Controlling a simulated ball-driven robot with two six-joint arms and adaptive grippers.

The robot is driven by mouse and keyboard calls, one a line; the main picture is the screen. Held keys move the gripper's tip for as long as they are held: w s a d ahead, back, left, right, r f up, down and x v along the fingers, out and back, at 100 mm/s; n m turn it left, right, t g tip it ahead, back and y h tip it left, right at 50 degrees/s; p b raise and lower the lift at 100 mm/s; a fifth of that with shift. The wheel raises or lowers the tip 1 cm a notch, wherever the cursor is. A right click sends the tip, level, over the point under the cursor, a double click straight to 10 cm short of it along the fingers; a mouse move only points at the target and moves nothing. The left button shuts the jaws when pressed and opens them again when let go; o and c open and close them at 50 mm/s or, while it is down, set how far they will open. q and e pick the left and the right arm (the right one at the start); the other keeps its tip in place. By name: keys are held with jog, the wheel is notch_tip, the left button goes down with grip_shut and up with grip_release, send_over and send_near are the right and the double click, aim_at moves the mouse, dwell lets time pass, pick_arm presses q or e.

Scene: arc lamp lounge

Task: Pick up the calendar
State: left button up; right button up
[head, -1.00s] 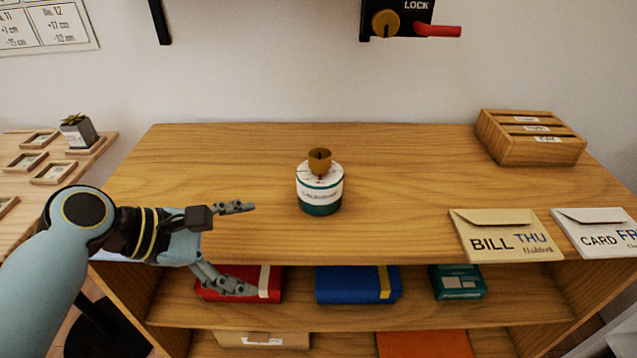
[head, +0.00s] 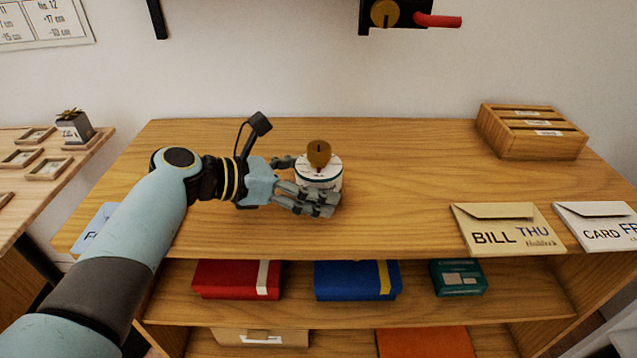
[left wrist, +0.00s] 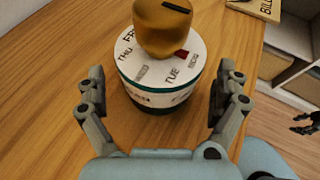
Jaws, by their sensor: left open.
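The calendar (head: 319,172) is a round white and green drum with day names on its top and a brass knob in its centre. It stands upright on the wooden top. In the left wrist view the calendar (left wrist: 150,72) sits between the two finger sets. My left gripper (head: 303,183) is open around its near side, with fingers on both sides. In the left wrist view the open left gripper (left wrist: 160,100) shows gaps between its fingers and the drum. The fingers hide part of the drum in the head view.
Envelopes marked BILL THU (head: 508,228) and CARD (head: 598,226) lie at the right front edge. A wooden sorter box (head: 530,130) stands at the back right. Red (head: 237,279) and blue (head: 357,280) boxes lie on the shelf below. The top behind the calendar is clear.

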pick_arm(q)
jog(key=shift+x, duration=1.2)
jog(key=shift+a, duration=0.1)
jog(key=c, duration=1.6)
